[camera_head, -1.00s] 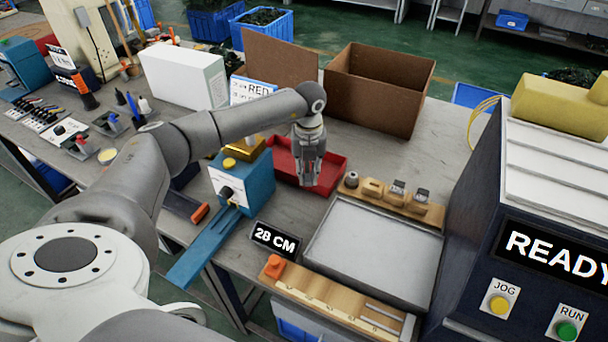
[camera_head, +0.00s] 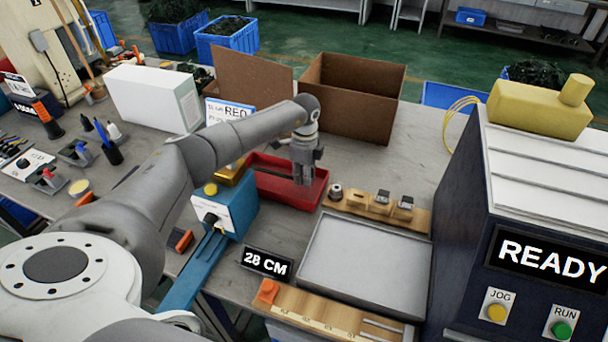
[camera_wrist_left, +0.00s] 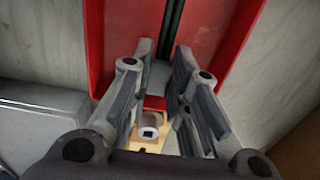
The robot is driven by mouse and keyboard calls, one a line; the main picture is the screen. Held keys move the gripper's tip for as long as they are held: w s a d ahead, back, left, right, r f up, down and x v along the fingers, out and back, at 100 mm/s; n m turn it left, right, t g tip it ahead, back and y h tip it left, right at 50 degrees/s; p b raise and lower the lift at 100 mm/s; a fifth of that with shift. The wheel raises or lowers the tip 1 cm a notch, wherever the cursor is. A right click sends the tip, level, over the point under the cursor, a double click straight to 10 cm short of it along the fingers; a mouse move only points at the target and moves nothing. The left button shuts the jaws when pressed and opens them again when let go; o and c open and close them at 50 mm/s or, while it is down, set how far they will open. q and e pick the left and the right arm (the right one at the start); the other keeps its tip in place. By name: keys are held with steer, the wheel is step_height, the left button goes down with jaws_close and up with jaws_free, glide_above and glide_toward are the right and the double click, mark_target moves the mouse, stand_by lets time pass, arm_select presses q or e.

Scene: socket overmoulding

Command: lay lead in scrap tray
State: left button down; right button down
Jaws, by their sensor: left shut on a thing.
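The scrap tray appears to be the red tray (camera_head: 262,190) on the bench, left of the wooden holder. My left gripper (camera_head: 303,180) points down over the tray's right end. In the left wrist view, its fingers (camera_wrist_left: 163,58) are shut on a thin dark lead (camera_wrist_left: 174,22), which runs up the picture over the red tray floor (camera_wrist_left: 207,35). The fingers hide the gripped part, and I cannot tell whether the lead touches the tray. The lead is not clear in the head view. My right gripper is not in view.
A wooden holder (camera_head: 355,208) with small parts and a grey flat tray (camera_head: 365,262) lie to the right. A blue device (camera_head: 238,205) stands at left, an open cardboard box (camera_head: 352,95) behind. The READY machine (camera_head: 530,190) bounds the right side.

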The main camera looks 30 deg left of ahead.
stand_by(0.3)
arm_select(q)
steer(key=shift+d+p, duration=0.1)
steer(key=shift+p, duration=0.2)
steer(key=shift+f+b, duration=1)
steer(key=shift+f, duration=0.6)
steer(key=c, duration=1.3)
jaws_free()
